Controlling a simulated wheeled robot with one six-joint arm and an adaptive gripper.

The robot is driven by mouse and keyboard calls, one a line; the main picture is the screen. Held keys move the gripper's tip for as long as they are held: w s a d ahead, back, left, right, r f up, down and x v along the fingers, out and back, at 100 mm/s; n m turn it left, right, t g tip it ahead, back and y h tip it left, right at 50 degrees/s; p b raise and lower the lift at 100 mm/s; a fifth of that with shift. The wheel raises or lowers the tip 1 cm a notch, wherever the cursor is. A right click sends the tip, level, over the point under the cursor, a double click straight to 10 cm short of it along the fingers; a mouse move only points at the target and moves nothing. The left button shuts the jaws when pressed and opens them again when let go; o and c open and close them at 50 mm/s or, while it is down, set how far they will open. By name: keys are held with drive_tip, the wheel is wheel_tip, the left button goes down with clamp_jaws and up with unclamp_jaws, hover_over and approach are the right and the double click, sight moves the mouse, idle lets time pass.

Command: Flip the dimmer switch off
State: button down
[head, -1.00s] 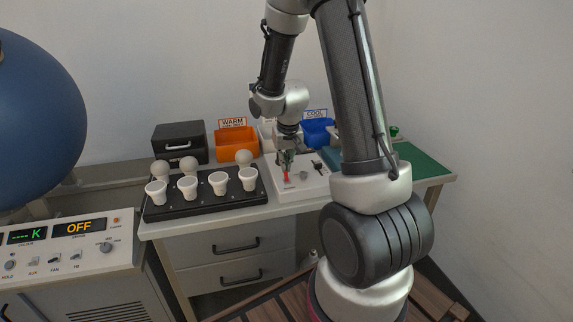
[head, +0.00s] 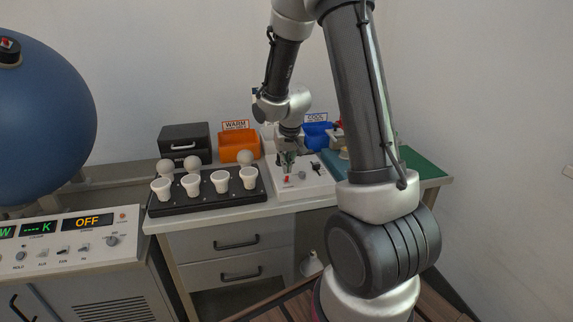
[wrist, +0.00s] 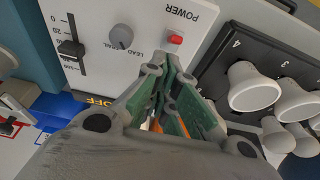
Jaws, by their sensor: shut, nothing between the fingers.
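The dimmer is a white box (head: 316,187) on the bench, right of the black socket tray. Its small red power switch (head: 287,179) is near the front left and also shows in the wrist view (wrist: 175,39), by the POWER label. A grey knob (wrist: 121,37) and a black slider (wrist: 71,49) sit on the same panel. My gripper (head: 288,164) is over the box, just above and behind the red switch in the head view. In the wrist view its fingers (wrist: 168,78) are shut and empty, with tips near the switch. I cannot tell whether they touch the panel.
The black tray (head: 212,204) holds several white bulbs at left. Behind stand a black case (head: 184,139), an orange WARM bin (head: 239,147) and a blue COOL bin (head: 317,138). A large blue sphere (head: 40,120) and a control console reading OFF (head: 70,246) are at left.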

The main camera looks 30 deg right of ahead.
drive_tip(key=shift+r, duration=0.1)
drive_tip(key=shift+r, duration=0.75)
